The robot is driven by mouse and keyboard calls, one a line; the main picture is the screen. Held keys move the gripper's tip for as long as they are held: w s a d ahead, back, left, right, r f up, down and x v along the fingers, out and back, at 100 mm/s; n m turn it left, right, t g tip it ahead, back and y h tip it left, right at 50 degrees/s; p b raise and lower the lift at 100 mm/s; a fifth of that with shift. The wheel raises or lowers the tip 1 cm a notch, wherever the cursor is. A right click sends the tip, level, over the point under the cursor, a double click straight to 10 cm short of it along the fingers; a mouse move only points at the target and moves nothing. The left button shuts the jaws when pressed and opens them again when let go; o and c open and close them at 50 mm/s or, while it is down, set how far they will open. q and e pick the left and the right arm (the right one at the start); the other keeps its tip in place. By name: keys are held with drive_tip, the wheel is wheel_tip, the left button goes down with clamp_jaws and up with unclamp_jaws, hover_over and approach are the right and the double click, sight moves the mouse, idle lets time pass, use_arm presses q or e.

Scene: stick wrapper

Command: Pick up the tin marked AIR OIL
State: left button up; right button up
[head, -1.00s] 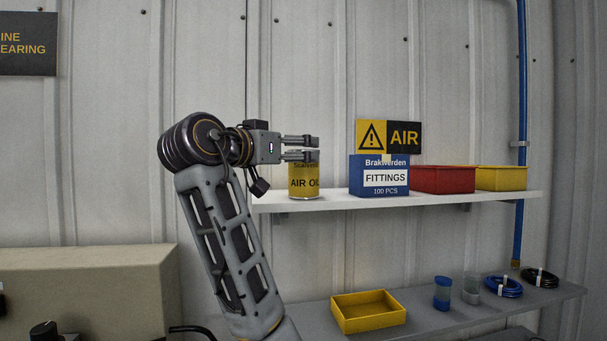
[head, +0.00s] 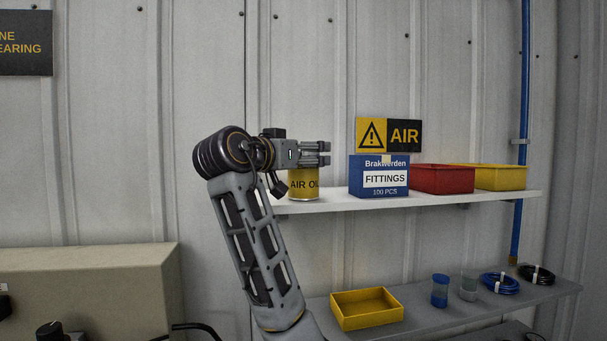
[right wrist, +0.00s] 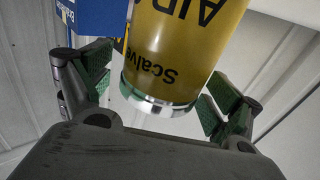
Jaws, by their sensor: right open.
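The yellow tin marked AIR OIL (head: 304,185) stands upright on the white wall shelf, at its left end. My right gripper (head: 328,153) is at the height of the tin's top in the head view and hides its upper part. In the right wrist view the tin (right wrist: 185,45) shows upside down, its silver rim towards me. It appears between the spread green-padded fingers of the open right gripper (right wrist: 156,92), with gaps on both sides. I cannot tell how deep it sits between them. My left gripper is not in view.
A blue FITTINGS box (head: 379,190) stands to the right of the tin, below an AIR sign (head: 404,135). A red bin (head: 442,180) and a yellow bin (head: 500,178) follow. A lower grey shelf (head: 420,318) holds a yellow tray (head: 366,322), cups and hose coils.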

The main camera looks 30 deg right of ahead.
drive_tip(key=shift+c, duration=0.2)
drive_tip(key=c, duration=1.4)
drive_tip(key=shift+r, duration=0.2)
drive_tip(key=shift+r+b, duration=0.35)
drive_tip(key=shift+r, duration=1)
drive_tip(key=shift+r+b, duration=0.55)
drive_tip(key=shift+r, duration=6.9)
